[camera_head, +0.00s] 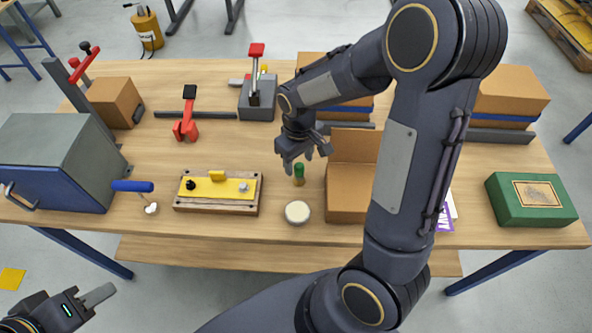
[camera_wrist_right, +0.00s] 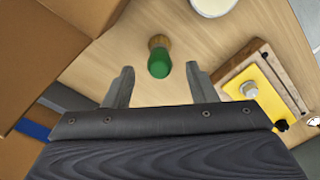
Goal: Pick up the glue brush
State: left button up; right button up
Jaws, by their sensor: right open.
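The glue brush, as I take it, is a small upright piece with a green top (camera_head: 298,171) and a tan lower part, standing on the workbench (camera_head: 225,140). It also shows in the right wrist view (camera_wrist_right: 159,64), green end towards the camera. My right gripper (camera_head: 308,161) is open and empty just above and behind it. In the right wrist view its fingertips (camera_wrist_right: 160,72) lie on either side of the green top, with gaps on both sides. How far the fingers reach down beside it is unclear. My left gripper (camera_head: 92,300) is low at the left, off the bench, partly cut off.
A round white-topped pot (camera_head: 297,211) stands in front of the brush. An open cardboard box (camera_head: 346,206) is close on its right. A wooden fixture with a yellow plate (camera_head: 217,190) lies to its left. A green box (camera_head: 531,201) sits at the far right.

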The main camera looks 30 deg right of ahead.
aim_at(299, 165)
notch_tip(299, 165, down, 4)
jog(key=shift+f, duration=0.15)
jog(key=c, duration=1.1)
